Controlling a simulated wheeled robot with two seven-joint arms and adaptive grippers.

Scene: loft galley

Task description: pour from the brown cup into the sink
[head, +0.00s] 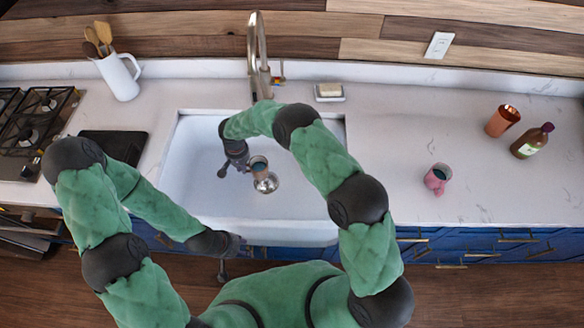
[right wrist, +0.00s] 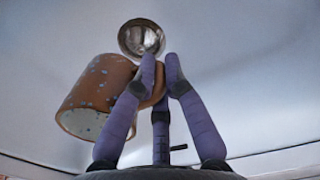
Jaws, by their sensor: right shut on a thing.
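The brown cup (head: 259,164) is over the white sink basin (head: 190,165) in the head view, its mouth up and bluish inside. In the right wrist view the speckled cup (right wrist: 98,95) appears slanted, with a pale round end at lower left. My right gripper (head: 240,160) is shut on the cup at its side; its purple fingers (right wrist: 162,75) show in the right wrist view. No stream of liquid is visible. My left gripper (head: 228,258) is low in front of the sink's front edge, away from the cup; its fingers are too small to read.
A metal drain (head: 266,183) lies below the cup. The faucet (head: 258,55) stands behind the basin. A soap dish (head: 329,92) is behind the sink. A pink mug (head: 437,178), copper cup (head: 502,120) and bottle (head: 532,141) stand on the right counter. A white utensil jug (head: 118,76) is at left.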

